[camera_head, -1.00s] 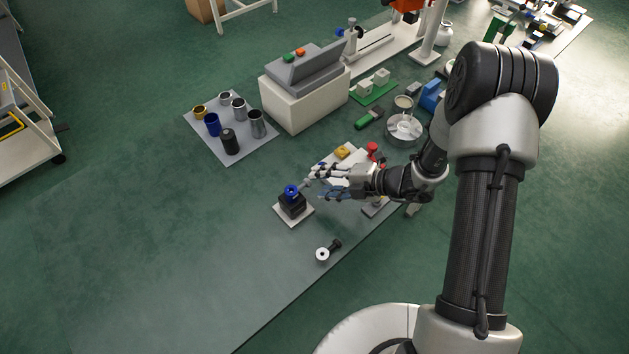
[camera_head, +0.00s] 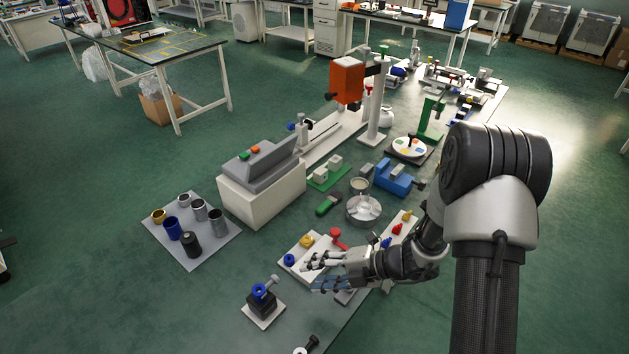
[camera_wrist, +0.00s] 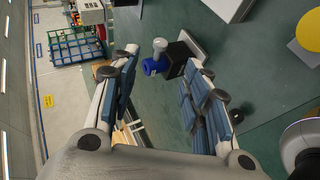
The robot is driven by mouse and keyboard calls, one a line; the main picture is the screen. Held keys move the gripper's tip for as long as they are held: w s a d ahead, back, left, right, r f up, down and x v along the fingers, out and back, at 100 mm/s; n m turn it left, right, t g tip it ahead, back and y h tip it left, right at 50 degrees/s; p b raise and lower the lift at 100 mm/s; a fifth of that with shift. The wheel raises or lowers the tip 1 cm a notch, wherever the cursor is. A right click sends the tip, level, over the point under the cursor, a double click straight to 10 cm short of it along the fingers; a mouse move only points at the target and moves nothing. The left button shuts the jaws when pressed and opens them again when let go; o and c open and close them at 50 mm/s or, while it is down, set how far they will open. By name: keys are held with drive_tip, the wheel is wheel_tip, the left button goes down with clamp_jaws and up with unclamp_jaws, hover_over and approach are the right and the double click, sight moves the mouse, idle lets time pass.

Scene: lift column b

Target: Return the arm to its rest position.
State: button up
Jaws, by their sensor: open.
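My gripper (camera_head: 318,272) is open and empty in the head view. It is above the bench, in front of a white board (camera_head: 311,251) with a yellow and a blue piece on it. My arm (camera_head: 492,205) reaches in from the right. In the wrist view the two padded fingers of my gripper (camera_wrist: 158,92) stand apart with nothing between them. Beyond them is a black block with a blue ring (camera_wrist: 155,66). In the head view this black block (camera_head: 262,302) stands on a small white plate, left of and below the gripper, apart from it.
A grey tray with cups (camera_head: 219,242) and a white box with a grey lid (camera_head: 262,195) lie to the left. A metal dish (camera_head: 363,209), a blue vise (camera_head: 394,179) and an orange-headed press (camera_head: 347,80) stand behind. Bare bench shows at the front left.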

drive_tip(key=s+r+n+g+h, duration=0.1)
drive_tip(key=s+r+n+h, duration=0.1)
drive_tip(key=s+r+n, duration=0.5)
drive_tip(key=s+r+n+g+h, duration=0.1)
drive_tip(key=s+r+n+g, duration=0.15)
drive_tip(key=r+n, duration=0.85)
drive_tip(key=s+d+r+n+t+h, duration=0.2)
drive_tip(key=s+d+r+n+h, duration=0.2)
drive_tip(key=n, duration=0.8)
drive_tip(key=s+d+r+n+t+h, duration=0.3)
drive_tip(key=s+d+n, duration=0.5)
drive_tip(key=n, duration=0.3)
drive_tip(key=shift+r+n+h, duration=0.4)
drive_tip(key=shift+h, duration=0.3)
drive_tip(key=shift+c, duration=0.3)
